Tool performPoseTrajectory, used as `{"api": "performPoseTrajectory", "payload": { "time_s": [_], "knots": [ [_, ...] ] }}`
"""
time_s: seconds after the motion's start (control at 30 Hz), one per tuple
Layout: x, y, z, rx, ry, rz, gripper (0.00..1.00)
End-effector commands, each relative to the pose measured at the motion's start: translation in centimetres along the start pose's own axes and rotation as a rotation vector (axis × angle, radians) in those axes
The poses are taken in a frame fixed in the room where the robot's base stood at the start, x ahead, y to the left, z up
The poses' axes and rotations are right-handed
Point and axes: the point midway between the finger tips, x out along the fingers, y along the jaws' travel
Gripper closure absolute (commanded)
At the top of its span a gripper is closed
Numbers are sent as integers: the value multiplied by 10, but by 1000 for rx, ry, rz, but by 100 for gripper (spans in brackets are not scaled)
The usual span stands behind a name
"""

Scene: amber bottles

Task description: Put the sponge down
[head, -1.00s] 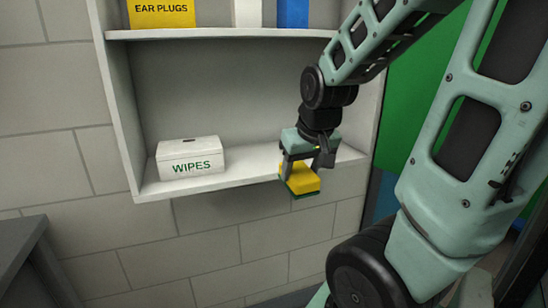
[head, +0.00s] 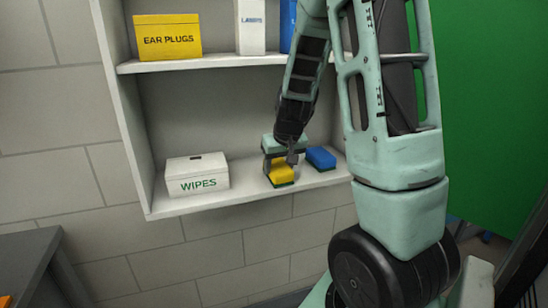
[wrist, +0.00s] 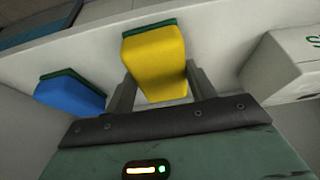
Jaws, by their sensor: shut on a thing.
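The yellow sponge (head: 281,173) with a green underside is between the fingers of my gripper (head: 280,166), at the lower shelf (head: 215,198). My gripper is shut on it. In the wrist view the yellow sponge (wrist: 155,62) sits between the two fingers (wrist: 160,92), its green layer facing the shelf. I cannot tell whether the sponge touches the shelf board. A blue sponge (head: 321,158) with a green underside lies on the shelf just to the right; it also shows in the wrist view (wrist: 70,95).
A white WIPES box (head: 197,175) stands on the lower shelf to the left. The upper shelf holds a yellow EAR PLUGS box (head: 167,38), a white box (head: 251,27) and a blue item (head: 288,22). Shelf between the WIPES box and yellow sponge is clear.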

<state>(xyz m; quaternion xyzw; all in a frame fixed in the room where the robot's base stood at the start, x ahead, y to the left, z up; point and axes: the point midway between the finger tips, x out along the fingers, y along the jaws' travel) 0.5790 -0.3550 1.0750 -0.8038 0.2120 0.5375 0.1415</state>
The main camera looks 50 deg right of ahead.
Motion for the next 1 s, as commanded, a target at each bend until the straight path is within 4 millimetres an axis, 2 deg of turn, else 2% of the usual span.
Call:
{"api": "performPoseTrajectory", "payload": {
  "time_s": [0.17,0.37,0.5,0.67,0.7,0.77,0.8,1.0],
  "knots": [
    [4,0,-14,0,1,0,90],
    [16,0,-42,-1,-1,0,90],
    [26,0,-34,0,-3,-1,90],
    [29,0,-31,-1,-11,-1,90],
    [30,0,-30,-1,-13,-2,42],
    [30,0,-29,0,-15,-2,25],
    [30,0,-29,0,-14,-2,22],
    [28,0,-32,0,-6,-1,22]
  ]
}}
